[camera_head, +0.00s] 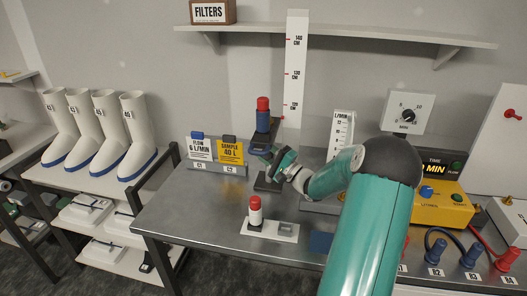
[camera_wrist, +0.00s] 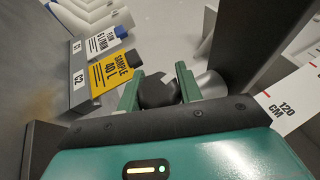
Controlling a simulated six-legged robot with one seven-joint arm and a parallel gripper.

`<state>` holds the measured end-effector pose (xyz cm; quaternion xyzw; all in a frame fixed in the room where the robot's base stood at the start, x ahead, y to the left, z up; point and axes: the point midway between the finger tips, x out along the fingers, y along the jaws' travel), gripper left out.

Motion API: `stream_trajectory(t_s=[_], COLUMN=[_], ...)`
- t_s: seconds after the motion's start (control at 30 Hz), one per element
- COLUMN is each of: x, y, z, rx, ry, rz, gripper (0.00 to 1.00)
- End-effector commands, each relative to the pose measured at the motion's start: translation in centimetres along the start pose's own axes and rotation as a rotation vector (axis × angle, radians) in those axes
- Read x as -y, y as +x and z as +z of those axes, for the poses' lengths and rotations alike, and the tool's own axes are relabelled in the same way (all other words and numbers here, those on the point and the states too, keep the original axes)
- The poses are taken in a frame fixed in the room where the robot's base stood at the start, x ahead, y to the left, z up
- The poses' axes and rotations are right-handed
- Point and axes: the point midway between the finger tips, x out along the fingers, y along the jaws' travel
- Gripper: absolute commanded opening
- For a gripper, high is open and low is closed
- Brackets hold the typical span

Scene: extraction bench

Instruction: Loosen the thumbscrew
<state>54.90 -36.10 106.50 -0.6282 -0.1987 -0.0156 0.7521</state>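The thumbscrew is a dark round knob (camera_wrist: 157,90) on the side of a dark upright stand that carries a blue and red cylinder (camera_head: 263,112). In the head view the knob (camera_head: 260,148) is partly hidden by my gripper (camera_head: 270,158), which reaches it from the right. In the wrist view the two green fingers of my gripper (camera_wrist: 159,88) lie on either side of the knob. The knob nearly fills the space between them. I cannot tell whether the fingers press on it.
A card holder (camera_wrist: 83,88) with two cards stands close by, left of the stand in the head view. A tall height ruler (camera_head: 295,70) rises behind. A red-capped vial (camera_head: 255,211) stands on a white base in front. The left front bench top is clear.

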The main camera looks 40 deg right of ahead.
Motion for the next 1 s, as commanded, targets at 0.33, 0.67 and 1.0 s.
stream_trajectory(t_s=[0.33, 0.67, 1.0], x=[-0.02, -0.14, -0.50], y=[-0.02, 0.02, -0.06], z=[0.02, 0.05, 0.02], rx=[0.000, 0.001, 0.001], ry=[-0.007, -0.067, -0.171], rz=[0.016, 0.155, 0.404], gripper=[0.13, 0.13, 0.13])
